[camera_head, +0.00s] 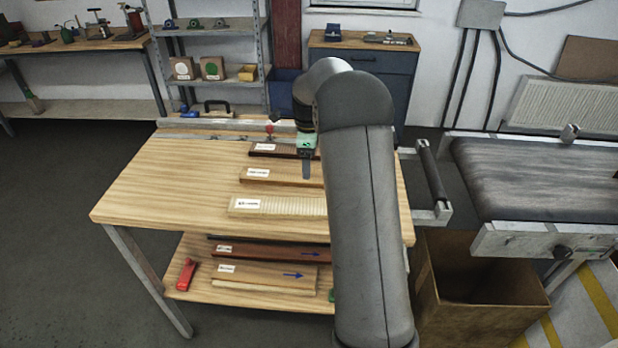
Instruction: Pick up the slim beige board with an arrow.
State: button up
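A beige board with a blue arrow and a white label (258,274) lies on the lower shelf of the wooden workbench. Its right end is near my arm. A pale strip (262,287) shows along its front; I cannot tell whether it is a separate board. A reddish-brown board with a blue arrow (270,253) lies behind it on the same shelf. My gripper (306,171) is above the benchtop, near the labelled boards there, well above and behind the lower shelf. Only one dark finger shows clearly, so its opening cannot be judged. My arm hides the right part of the bench.
On the benchtop (150,190) lie a dark board (270,149), a tan board (285,175) and a wide pale ribbed board (280,207). A red tool (186,275) lies at the lower shelf's left. A cardboard box (480,312) and a conveyor (530,180) stand right.

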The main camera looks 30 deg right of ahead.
notch_tip(320, 180, down, 5)
jog(key=shift+s+r+p, duration=0.1)
jog(key=shift+p, duration=0.5)
jog(key=c, duration=1.3)
jog(key=shift+r, duration=0.15)
